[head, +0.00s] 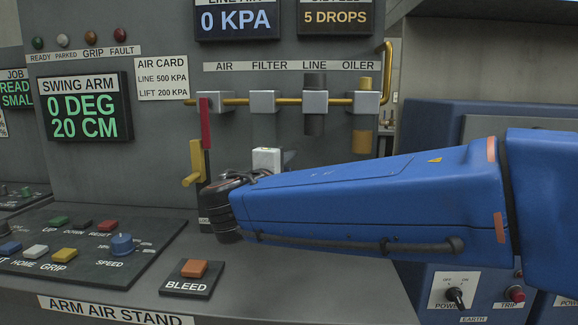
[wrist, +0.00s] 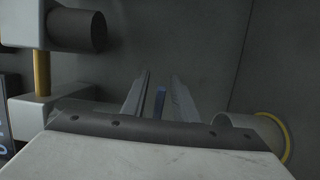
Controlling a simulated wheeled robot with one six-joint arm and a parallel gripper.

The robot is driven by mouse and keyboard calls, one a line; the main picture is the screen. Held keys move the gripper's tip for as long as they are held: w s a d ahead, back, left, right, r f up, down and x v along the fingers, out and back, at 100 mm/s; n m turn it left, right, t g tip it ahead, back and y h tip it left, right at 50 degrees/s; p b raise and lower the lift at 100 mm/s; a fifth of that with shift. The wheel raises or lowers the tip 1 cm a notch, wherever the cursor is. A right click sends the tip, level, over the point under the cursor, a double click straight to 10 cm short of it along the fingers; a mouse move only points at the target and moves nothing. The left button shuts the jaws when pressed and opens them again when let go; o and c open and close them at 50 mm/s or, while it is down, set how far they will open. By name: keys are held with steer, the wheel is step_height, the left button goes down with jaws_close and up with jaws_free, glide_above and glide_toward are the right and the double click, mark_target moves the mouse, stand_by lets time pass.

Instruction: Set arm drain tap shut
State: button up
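In the wrist view, my gripper (wrist: 160,97) points at the grey panel with its two thin grey fingers apart. A narrow blue piece (wrist: 160,103) shows between the fingers, with a gap on each side. It may be the drain tap's lever, but I cannot tell for certain, nor how it is turned. In the head view, my blue arm reaches left across the panel below the air line and covers most of the gripper; a pale part (head: 267,158) shows above the dark wrist. No drain tap can be made out in that view.
The yellow air line (head: 337,101) carries the filter block (head: 262,102) and oiler (head: 366,103). A red handle (head: 206,124) and a yellow handle (head: 194,162) stand left of my wrist. The orange bleed button (head: 194,269) is below. A pale cylinder (wrist: 235,121) is right of the fingers.

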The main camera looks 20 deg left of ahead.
steer(key=shift+w, duration=0.1)
jaws_close()
steer(key=shift+w+a+n+g+y, duration=0.1)
steer(key=shift+w+a+n+y, duration=0.1)
steer(key=shift+n+y, duration=0.45)
steer(key=shift+w+a+n+g+y, duration=0.1)
steer(key=shift+w+a+n+y, duration=0.2)
steer(key=shift+y, duration=0.65)
steer(key=shift+a+n+g+y, duration=0.1)
steer(key=shift+n+y, duration=0.45)
steer(key=shift+y, duration=0.25)
jaws_free()
